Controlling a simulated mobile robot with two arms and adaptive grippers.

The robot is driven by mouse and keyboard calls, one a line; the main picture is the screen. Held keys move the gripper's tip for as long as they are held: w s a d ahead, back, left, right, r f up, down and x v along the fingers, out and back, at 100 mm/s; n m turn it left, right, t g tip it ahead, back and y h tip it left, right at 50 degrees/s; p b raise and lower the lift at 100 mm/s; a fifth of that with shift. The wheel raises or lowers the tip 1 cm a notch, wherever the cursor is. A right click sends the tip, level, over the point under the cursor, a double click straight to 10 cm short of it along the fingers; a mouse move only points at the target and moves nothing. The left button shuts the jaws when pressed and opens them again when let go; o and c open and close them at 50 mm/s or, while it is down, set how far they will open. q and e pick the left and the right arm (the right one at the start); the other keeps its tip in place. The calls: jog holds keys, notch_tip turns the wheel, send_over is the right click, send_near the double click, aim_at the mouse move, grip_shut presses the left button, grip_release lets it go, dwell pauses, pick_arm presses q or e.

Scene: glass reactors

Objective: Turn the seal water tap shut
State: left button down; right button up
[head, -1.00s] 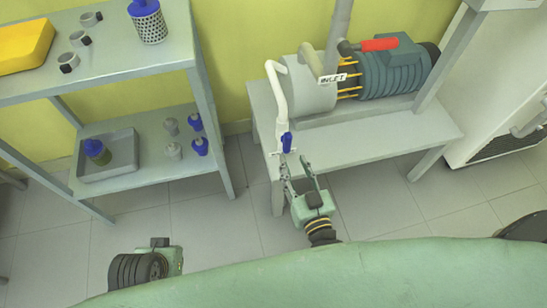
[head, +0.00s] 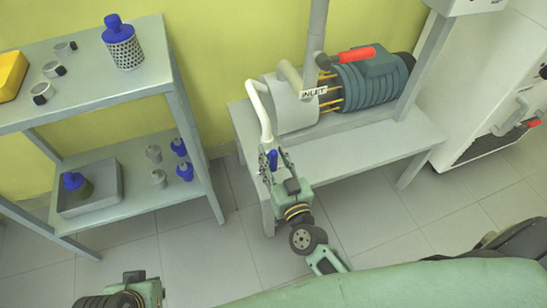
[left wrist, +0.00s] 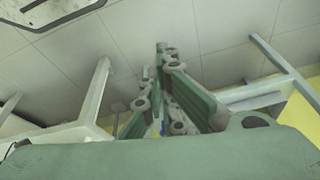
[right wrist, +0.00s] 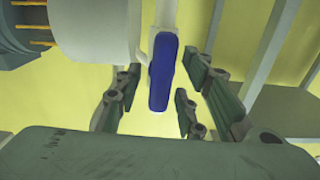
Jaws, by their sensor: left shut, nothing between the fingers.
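The seal water tap's blue handle (head: 272,160) is at the lower end of a white curved pipe (head: 258,108) at the pump's left end. In the right wrist view the blue handle (right wrist: 162,75) looks in line with the pipe. My right gripper (head: 271,168) is open with its fingers at the handle. In the right wrist view the handle's lower end shows between the spread fingers (right wrist: 157,95); I cannot tell whether they touch it. My left gripper (left wrist: 165,55) is shut and empty, away from the tap; its wrist part shows at the bottom left of the head view.
The pump (head: 370,82), with a red handle and an INLET label, stands on a grey bench (head: 360,150). A grey shelf (head: 120,90) at left holds bottles, clamps and a tray (head: 105,195). A white cabinet (head: 480,90) stands at right. Floor between shelf and bench is clear.

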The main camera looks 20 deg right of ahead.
jog(key=shift+c, duration=0.4)
grip_shut()
